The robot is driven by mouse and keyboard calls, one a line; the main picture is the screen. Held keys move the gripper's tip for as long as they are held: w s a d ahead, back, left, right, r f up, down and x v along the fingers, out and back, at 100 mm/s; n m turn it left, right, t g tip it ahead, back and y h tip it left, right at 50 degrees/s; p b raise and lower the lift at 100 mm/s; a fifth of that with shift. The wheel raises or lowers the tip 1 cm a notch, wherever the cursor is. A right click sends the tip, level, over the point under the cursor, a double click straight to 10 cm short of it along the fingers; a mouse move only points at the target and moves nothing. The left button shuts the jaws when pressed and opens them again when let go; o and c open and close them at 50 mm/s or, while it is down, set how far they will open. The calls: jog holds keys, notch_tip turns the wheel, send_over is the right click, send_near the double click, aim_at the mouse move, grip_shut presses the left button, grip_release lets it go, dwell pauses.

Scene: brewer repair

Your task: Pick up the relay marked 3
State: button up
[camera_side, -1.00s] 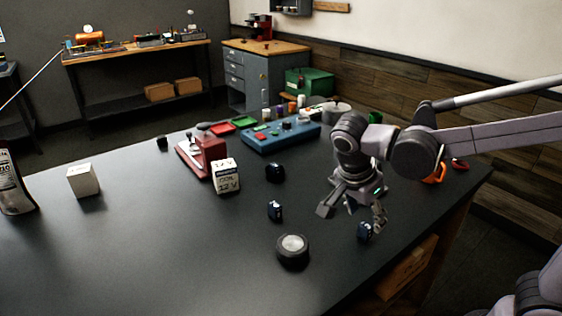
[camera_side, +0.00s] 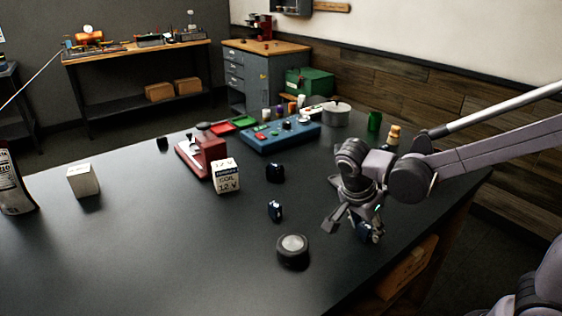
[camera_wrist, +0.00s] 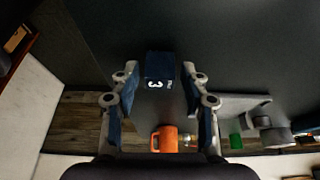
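The relay marked 3 (camera_wrist: 160,67) is a small dark blue block with a white 3 on its face. In the wrist view it lies between the tips of my gripper's fingers (camera_wrist: 160,80), with a gap on each side. In the side view my gripper (camera_side: 352,226) is low over the right part of the table, fingers spread. There the relay (camera_side: 365,232) is partly hidden behind one finger. My gripper is open and holds nothing.
Two other dark blue blocks (camera_side: 275,210) (camera_side: 275,173) stand left of my gripper on the black table (camera_side: 150,240). A round black puck with a silver top (camera_side: 292,250) lies nearby. The orange mug (camera_wrist: 165,139) shows in the wrist view.

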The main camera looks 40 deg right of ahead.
jog(key=c, duration=0.7)
jog(key=shift+o, duration=0.2)
jog(key=shift+r, duration=0.15)
